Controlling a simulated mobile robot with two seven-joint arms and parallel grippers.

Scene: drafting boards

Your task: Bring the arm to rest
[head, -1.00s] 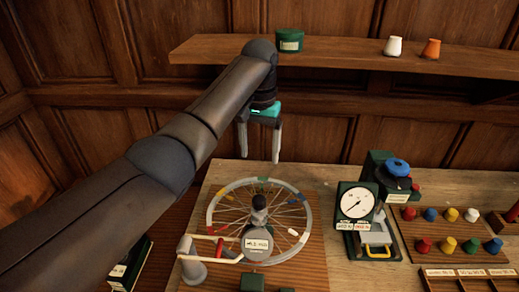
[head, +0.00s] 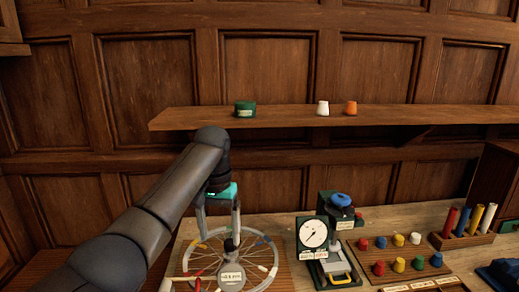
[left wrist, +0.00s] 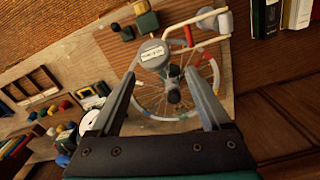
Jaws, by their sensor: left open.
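My left gripper (head: 219,228) hangs over the back part of the spoked wheel (head: 270,244) in the head view, fingers pointing down. Its two fingers stand apart with nothing between them. In the left wrist view the open fingers (left wrist: 168,85) frame the wheel (left wrist: 150,117) and its dark hub from above; the gripper looks clear of them. My left arm comes in from the lower left. My right gripper is in neither view.
Right of the wheel stand a dial gauge (head: 313,234), a board of coloured pegs (head: 400,257) and a rack of coloured tubes (head: 462,240).

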